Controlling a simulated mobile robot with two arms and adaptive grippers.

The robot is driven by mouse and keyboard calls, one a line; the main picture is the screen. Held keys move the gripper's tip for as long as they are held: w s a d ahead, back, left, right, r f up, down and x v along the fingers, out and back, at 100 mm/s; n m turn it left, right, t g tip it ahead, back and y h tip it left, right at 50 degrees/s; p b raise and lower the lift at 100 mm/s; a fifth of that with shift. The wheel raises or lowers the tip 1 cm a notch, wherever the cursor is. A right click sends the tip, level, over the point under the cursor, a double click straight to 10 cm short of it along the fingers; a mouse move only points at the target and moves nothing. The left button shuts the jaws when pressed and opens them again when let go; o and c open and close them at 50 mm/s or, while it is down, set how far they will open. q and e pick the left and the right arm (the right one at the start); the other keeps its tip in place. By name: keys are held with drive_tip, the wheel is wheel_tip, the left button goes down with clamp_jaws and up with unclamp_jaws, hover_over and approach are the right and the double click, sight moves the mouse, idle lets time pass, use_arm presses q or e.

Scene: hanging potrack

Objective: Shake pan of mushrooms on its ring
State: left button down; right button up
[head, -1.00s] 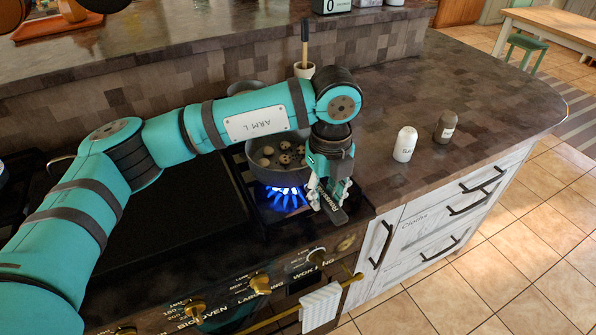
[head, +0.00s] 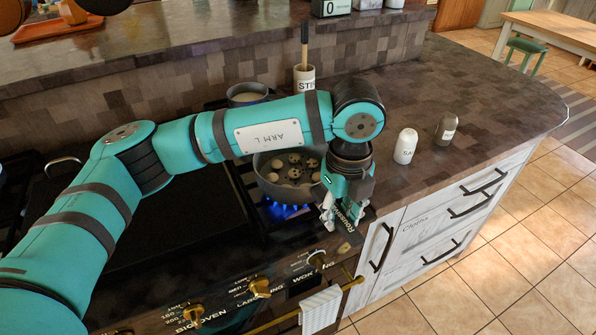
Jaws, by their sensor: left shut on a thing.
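A dark grey pan (head: 266,187) with several small pale and brown mushrooms (head: 294,173) in it is over the front right burner. Blue flame (head: 286,210) shows below its near side; I cannot tell whether its base touches the grate. My left gripper (head: 342,214) is shut on the pan's handle (head: 352,214), which points to the near right, and its fingers hide part of it. My left forearm crosses above the pan's far side and hides part of the rim. My right gripper is not in view.
A second pan (head: 247,94) sits on the burner behind. A white crock (head: 304,77) with a wooden-handled tool stands at the back. A white shaker (head: 405,146) and a dark shaker (head: 445,128) stand on the right counter, with free room around them. Knobs (head: 259,287) line the stove front.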

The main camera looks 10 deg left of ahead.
sight(325, 196)
use_arm(q)
drive_tip(key=w+a+b, duration=0.1)
drive_tip(key=w+a, duration=0.1)
drive_tip(key=w, duration=0.1)
drive_tip(key=shift+a, duration=0.2)
drive_tip(key=shift+w+a, duration=0.35)
drive_tip(key=shift+w, duration=0.05)
drive_tip(key=shift+d, duration=0.1)
drive_tip(key=shift+s+d+b, duration=0.3)
drive_tip(key=shift+s+d, duration=0.45)
drive_tip(key=shift+s, duration=0.2)
drive_tip(key=shift+s+d+b, duration=0.3)
drive_tip(key=shift+s+d, duration=0.4)
drive_tip(key=shift+s, duration=0.25)
drive_tip(key=shift+w+a, duration=0.1)
